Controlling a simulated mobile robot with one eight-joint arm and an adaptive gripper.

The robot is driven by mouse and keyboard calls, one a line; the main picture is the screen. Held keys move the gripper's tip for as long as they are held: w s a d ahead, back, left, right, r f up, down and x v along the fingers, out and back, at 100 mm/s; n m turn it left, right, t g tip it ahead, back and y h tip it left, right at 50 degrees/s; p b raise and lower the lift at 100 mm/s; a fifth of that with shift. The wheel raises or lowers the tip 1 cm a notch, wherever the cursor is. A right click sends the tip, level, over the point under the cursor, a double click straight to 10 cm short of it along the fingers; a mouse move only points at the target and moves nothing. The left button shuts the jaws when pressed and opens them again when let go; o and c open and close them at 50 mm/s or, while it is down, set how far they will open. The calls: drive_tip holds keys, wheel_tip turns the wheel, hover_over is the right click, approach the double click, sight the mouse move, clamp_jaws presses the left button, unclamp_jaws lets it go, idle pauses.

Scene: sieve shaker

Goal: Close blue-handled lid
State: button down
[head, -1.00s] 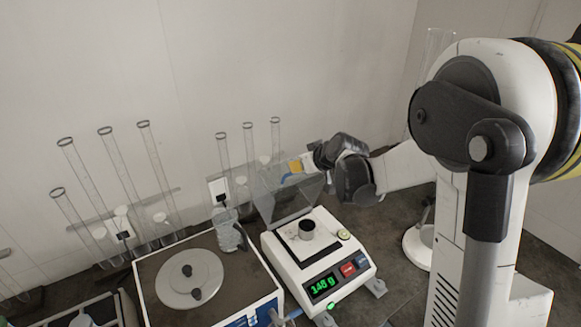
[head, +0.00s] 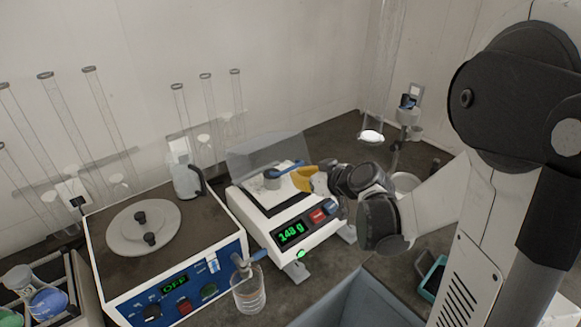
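The clear lid (head: 262,147) of the white balance (head: 287,245) stands raised and tilted at the back of its weighing area. My gripper (head: 305,179), with yellow-orange fingertips, is low at the balance's right side, beside the handle. I cannot tell whether it touches the handle or how far its fingers are apart.
A white-and-blue machine (head: 165,285) with a round plate stands left of the balance. A glass vessel (head: 249,290) is in front between them. Several tall glass tubes (head: 60,115) line the wall. A lit stand (head: 371,136) is behind right.

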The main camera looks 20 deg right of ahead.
drive_tip(key=s+f+b, duration=0.1)
drive_tip(key=f+b, duration=0.1)
drive_tip(key=s+f+b, duration=0.1)
drive_tip(key=f, duration=0.2)
drive_tip(key=d+f+b, duration=0.1)
drive_tip(key=f+b, duration=0.1)
drive_tip(key=shift+s+f+b, duration=0.2)
drive_tip(key=shift+s+b, duration=0.1)
drive_tip(key=shift+s, duration=0.1)
drive_tip(key=shift+a+r, duration=0.1)
drive_tip(key=shift+r, duration=0.05)
